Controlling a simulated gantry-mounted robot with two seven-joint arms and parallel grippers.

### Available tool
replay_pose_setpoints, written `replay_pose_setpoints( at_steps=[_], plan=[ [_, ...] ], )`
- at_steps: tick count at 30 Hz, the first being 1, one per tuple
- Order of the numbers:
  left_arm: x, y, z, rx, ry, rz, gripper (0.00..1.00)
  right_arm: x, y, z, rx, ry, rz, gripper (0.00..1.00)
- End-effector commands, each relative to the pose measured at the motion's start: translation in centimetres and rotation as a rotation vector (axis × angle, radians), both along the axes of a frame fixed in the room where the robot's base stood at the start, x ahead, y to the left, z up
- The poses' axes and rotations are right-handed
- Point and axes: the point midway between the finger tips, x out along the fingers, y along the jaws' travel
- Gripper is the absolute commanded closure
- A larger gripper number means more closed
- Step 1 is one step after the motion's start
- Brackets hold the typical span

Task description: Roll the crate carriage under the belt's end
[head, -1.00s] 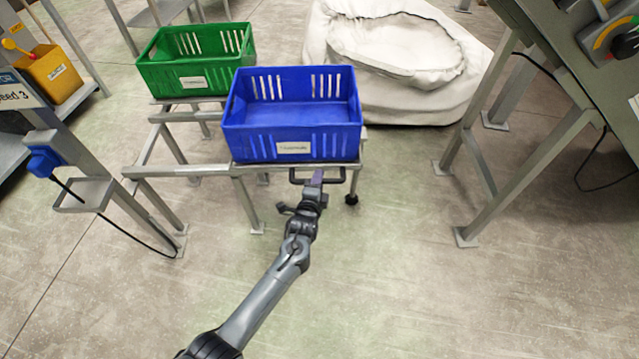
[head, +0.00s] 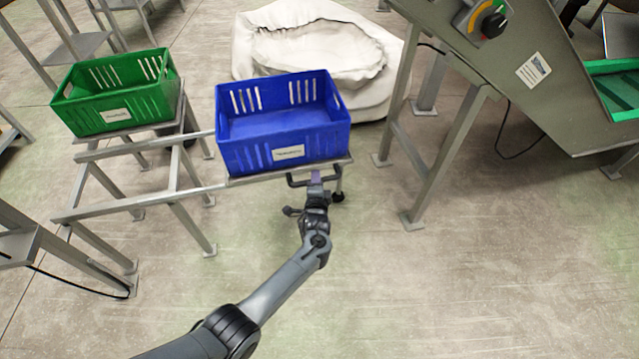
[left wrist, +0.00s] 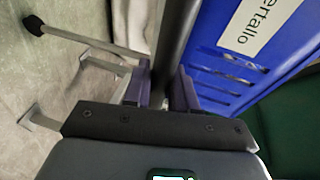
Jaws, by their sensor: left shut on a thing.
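The carriage (head: 340,163) is a flat grey plate with legs and dark castors, carrying a blue slotted crate (head: 283,126). The belt machine (head: 510,60) stands to the right, with green belt (head: 622,90) at the picture's edge. My right gripper is out of view.
A white sack-like bin (head: 320,50) stands behind the blue crate. The machine's legs (head: 445,155) stand right of the carriage. Floor in front is clear.

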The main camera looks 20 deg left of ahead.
Motion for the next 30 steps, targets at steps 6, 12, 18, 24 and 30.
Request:
replay_pose_setpoints(
  at_steps=[6,12,18,24,30],
  plan=[
    [0.0,-0.2,-0.2,-0.002,0.005,-0.002,1.00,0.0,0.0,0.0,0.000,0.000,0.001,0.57],
    [0.0,-0.2,-0.2,-0.002,0.005,-0.002,0.73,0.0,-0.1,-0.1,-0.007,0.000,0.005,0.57],
    [0.0,-0.1,-0.2,0.000,0.003,0.000,0.54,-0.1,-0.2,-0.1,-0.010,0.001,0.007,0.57],
    [0.0,0.0,-0.1,0.000,0.002,0.001,0.54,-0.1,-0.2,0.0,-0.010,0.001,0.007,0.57],
    [-1.0,-0.5,0.4,0.000,0.003,0.001,0.54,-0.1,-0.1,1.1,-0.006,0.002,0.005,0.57]
  ],
)
